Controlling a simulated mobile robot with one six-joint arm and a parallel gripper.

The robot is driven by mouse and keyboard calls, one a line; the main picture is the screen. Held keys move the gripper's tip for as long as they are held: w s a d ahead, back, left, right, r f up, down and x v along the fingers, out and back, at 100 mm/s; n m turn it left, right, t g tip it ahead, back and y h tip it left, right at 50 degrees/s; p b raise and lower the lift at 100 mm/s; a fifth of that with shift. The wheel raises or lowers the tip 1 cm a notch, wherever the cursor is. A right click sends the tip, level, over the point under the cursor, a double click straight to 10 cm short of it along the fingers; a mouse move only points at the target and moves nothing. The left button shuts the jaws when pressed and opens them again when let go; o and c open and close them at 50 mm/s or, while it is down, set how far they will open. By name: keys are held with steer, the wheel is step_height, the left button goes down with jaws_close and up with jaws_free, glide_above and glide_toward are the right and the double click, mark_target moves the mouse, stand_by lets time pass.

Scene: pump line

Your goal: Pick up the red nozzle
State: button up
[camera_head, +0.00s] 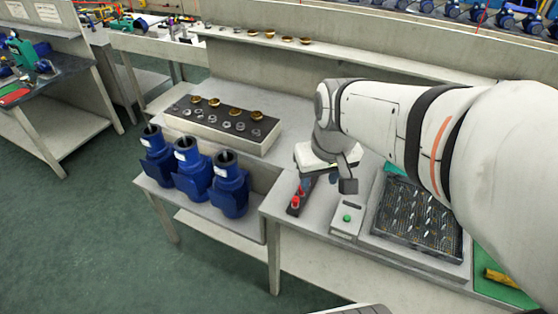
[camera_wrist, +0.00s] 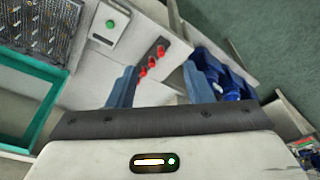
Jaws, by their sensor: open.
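Several small red nozzles stand in a row on a dark strip (camera_head: 293,211) on the bench. Two show clearly in the head view, and the front one is a red nozzle (camera_head: 295,200). In the wrist view three show, with the middle red nozzle (camera_wrist: 152,61) between the lines of my two blue fingers. My gripper (camera_wrist: 160,70) is open and empty, above and close to the row. In the head view my gripper (camera_head: 308,183) partly hides the back of the strip. I cannot tell the exact gap between fingers and nozzles.
Three blue pump housings (camera_head: 192,171) stand left of the nozzles. A box with a green button (camera_head: 347,218) and a black grid tray (camera_head: 417,215) lie to the right. A rack (camera_head: 222,124) with brass and steel parts stands behind.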

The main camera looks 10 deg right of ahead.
steer(key=w+f+n+g+b, duration=0.15)
steer(key=w+f+b, duration=0.25)
steer(key=w+f, duration=0.55)
steer(key=n+g+b, duration=0.1)
steer(key=b, duration=0.2)
glide_above(296, 198)
steer(key=f, duration=0.9)
steer(key=shift+s+a+f, duration=0.15)
steer(key=shift+s+f, duration=0.15)
steer(key=shift+s, duration=0.1)
steer(key=f, duration=0.8)
steer(key=shift+w+f, duration=0.35)
steer(key=shift+f, duration=0.05)
jaws_close()
